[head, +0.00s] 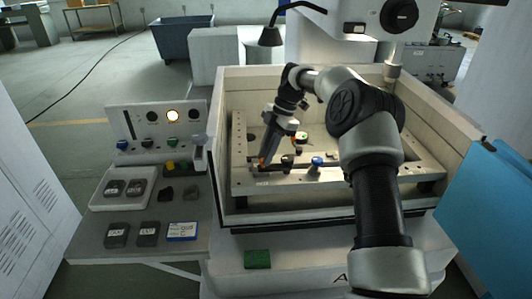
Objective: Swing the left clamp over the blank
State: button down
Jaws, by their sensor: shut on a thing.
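My gripper (264,161) reaches down inside the machine's open tank, at the left of the front rail of the work frame (345,176). It is shut on the left clamp (262,167), which is mostly hidden by the fingers; a bit of orange shows there. A small dark piece (287,162) sits on the rail just right of my gripper; I cannot tell whether it is the blank or part of a clamp. A blue-topped knob (317,162) stands further right on the rail.
The tank's walls (226,190) surround the work frame. The machine head (370,25) and a lamp (270,37) hang above the back. A control panel (160,118) and a side shelf with a white tray (100,197) stand left. A blue panel (490,215) stands at right.

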jog(key=c, duration=1.6)
grip_release()
jog(key=shift+s, duration=0.1)
jog(key=shift+r, duration=0.1)
jog(key=p+v, duration=0.2)
jog(key=v, duration=0.9)
jog(key=shift+d+r, duration=0.25)
jog(key=shift+r, duration=0.1)
